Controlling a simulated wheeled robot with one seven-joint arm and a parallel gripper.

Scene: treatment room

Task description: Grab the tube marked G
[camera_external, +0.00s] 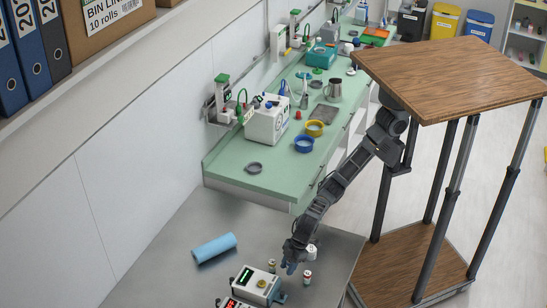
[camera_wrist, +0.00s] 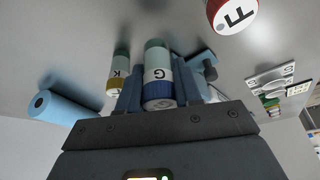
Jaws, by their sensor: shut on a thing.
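The tube marked G (camera_wrist: 157,58) stands between the two blue fingers of my gripper (camera_wrist: 158,88) in the wrist view. In the external view my gripper (camera_external: 290,266) is low over the grey metal table, and the held tube cannot be made out there. A tube marked K (camera_wrist: 118,75) is close beside the left finger.
A blue roll (camera_external: 214,247) lies on the grey table (camera_external: 190,280). A white device with a display (camera_external: 254,284) stands at the table's front. Small containers (camera_external: 307,277) stand right of my gripper. A green bench (camera_external: 265,180) with equipment is behind.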

